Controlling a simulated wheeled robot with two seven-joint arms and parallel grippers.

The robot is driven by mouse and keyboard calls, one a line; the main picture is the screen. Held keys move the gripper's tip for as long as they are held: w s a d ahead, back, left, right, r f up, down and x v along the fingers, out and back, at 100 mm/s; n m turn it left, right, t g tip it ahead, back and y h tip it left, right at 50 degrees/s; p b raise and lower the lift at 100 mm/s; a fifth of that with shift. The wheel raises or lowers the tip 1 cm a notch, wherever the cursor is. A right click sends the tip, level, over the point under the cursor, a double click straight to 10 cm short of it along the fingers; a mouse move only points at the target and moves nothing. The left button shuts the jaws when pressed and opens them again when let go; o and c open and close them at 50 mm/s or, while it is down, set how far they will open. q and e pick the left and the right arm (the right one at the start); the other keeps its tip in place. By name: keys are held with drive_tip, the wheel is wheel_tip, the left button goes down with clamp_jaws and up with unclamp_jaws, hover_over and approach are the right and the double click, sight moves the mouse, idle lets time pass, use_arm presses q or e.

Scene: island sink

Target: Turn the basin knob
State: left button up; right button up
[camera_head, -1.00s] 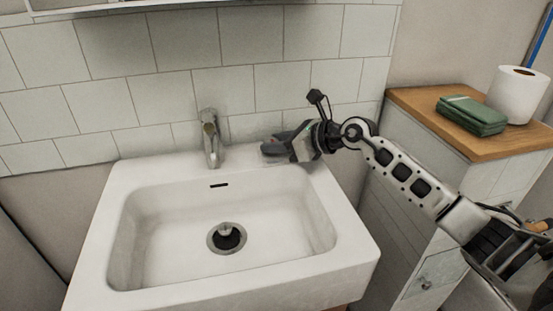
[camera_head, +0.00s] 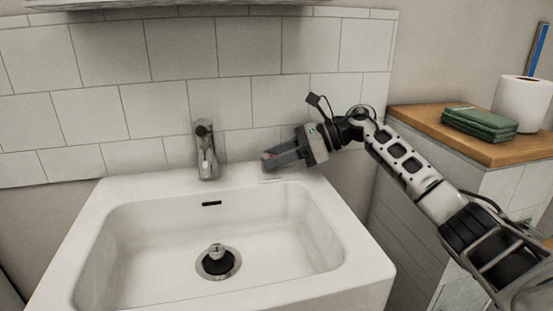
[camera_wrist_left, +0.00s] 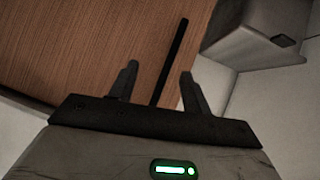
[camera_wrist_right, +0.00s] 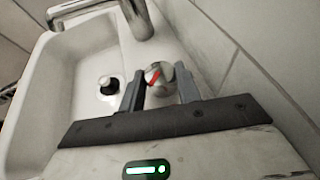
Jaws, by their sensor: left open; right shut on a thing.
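The basin knob (camera_wrist_right: 159,74), a small metal knob with a red mark, shows in the right wrist view between the fingers of my right gripper (camera_wrist_right: 160,80). The gripper is shut on it. In the head view my right gripper (camera_head: 272,162) reaches in from the right at the sink's back ledge, right of the faucet, and its fingers hide most of the knob. The white basin (camera_head: 110,255) has a chrome faucet (camera_head: 206,152) on its back ledge. My left gripper (camera_wrist_left: 158,70) shows only in the left wrist view, open and empty.
A tiled wall (camera_head: 110,60) stands close behind the basin. Right of it, a wooden-topped cabinet (camera_head: 430,123) holds green folded cloths (camera_head: 480,123) and a white paper roll (camera_head: 521,101). The left wrist view shows a wood panel (camera_wrist_left: 85,40) with a dark bar (camera_wrist_left: 172,60) beyond the left fingers.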

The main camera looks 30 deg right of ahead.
drive_tip(key=shift+f, duration=0.1)
drive_tip(key=o, duration=1)
drive_tip(key=shift+v, duration=3.85)
drive_tip(key=shift+a, duration=0.1)
